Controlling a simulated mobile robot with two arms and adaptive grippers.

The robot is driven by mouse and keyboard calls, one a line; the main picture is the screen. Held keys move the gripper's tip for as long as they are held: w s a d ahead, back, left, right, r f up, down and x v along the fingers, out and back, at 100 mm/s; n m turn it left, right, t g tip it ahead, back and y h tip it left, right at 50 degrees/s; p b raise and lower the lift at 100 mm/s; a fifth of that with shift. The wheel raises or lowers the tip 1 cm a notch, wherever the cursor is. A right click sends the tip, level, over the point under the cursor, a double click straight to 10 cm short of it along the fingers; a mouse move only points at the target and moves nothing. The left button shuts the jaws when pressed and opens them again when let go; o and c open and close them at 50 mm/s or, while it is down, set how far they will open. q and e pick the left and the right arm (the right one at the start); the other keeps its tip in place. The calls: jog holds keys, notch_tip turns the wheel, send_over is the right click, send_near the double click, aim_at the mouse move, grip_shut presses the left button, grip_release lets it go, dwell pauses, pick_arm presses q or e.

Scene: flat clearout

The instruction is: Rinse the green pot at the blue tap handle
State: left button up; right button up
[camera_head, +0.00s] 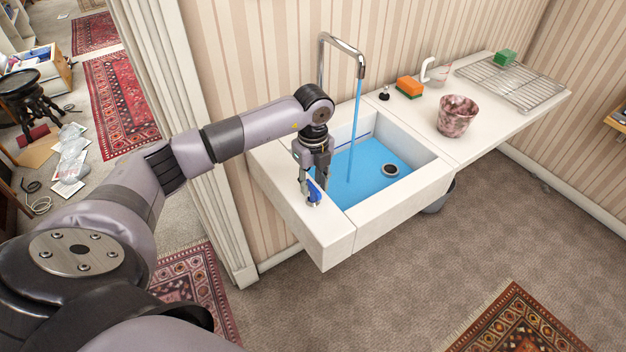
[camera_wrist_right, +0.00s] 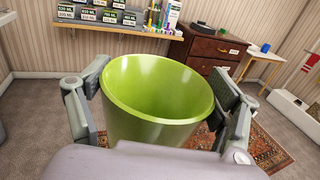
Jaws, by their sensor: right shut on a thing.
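The green pot (camera_wrist_right: 150,122) fills the middle of the right wrist view, and its mouth and inner wall show. My right gripper (camera_wrist_right: 160,88) is shut on it, one finger on each side. The pot and right gripper are not in the head view. The blue tap handle (camera_head: 314,191) stands on the sink's near left rim. My left gripper (camera_head: 313,184) points down at the handle, fingers apart around it; contact is unclear. Water (camera_head: 355,130) runs from the metal tap (camera_head: 343,43) into the white sink (camera_head: 400,195), which has a blue bottom.
Right of the sink, the counter holds a marbled pot (camera_head: 457,117), an orange and green sponge (camera_head: 409,87), a white bottle-like item (camera_head: 436,71), a wire rack (camera_head: 510,82) and a green block (camera_head: 505,57).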

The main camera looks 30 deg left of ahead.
pick_arm(q)
jog(key=shift+f, duration=0.25)
jog(key=shift+c, duration=0.5)
grip_shut()
